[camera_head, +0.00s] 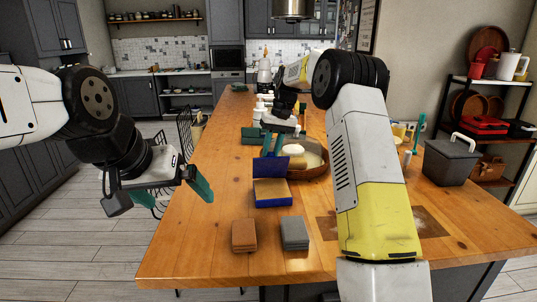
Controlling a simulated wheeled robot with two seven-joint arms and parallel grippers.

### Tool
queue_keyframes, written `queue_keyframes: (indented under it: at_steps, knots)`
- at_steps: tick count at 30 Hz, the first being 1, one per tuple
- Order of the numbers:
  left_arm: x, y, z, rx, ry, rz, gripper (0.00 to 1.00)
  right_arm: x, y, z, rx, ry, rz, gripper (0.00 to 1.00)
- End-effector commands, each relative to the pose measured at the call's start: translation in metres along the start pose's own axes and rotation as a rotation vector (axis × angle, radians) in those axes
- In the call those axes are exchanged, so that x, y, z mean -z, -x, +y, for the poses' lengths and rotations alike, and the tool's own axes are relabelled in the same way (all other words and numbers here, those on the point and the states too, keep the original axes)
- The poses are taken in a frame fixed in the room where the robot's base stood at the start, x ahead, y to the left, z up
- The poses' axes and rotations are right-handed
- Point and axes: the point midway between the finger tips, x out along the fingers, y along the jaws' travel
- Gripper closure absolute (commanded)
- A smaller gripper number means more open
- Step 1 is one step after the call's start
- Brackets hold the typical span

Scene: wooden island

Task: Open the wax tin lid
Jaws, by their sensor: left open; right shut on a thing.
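The wax tin (272,193) is a blue box on the wooden island, showing a tan top face. A dark blue panel, which looks like its lid (265,168), stands steeply tilted at the tin's back edge, raised off the tan face. My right gripper (274,146) reaches in from behind the tin, with its teal fingers shut on the upper part of the lid. The exact finger contact is too small to make out. My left gripper (158,194) is open and empty, off the island's left edge, to the left of the tin.
A brown block stack (244,235) and a grey block stack (294,232) lie in front of the tin. A grey lidded box (450,161) is at the right edge. The island's left front is clear.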

Motion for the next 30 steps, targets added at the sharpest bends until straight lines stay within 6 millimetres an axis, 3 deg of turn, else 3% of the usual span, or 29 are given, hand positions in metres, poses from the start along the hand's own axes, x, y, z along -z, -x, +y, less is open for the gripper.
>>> queue_keyframes:
  at_steps: [9, 26, 27, 30]
  knots:
    - [0.0, 0.0, 0.0, 0.0, 0.0, 0.0, 0.0, 0.017, 0.0, 0.001, 0.015, -0.027, -0.112, 1.0]
    - [0.0, 0.0, 0.0, 0.0, 0.0, 0.0, 0.0, 0.019, 0.002, 0.002, 0.02, -0.039, -0.161, 1.0]
    - [0.0, 0.0, 0.0, 0.0, 0.0, 0.0, 0.0, 0.019, 0.001, 0.002, 0.02, -0.039, -0.161, 0.72]
    - [0.0, 0.0, 0.0, 0.0, 0.0, 0.0, 0.0, 0.019, 0.001, 0.002, 0.02, -0.039, -0.16, 0.54]
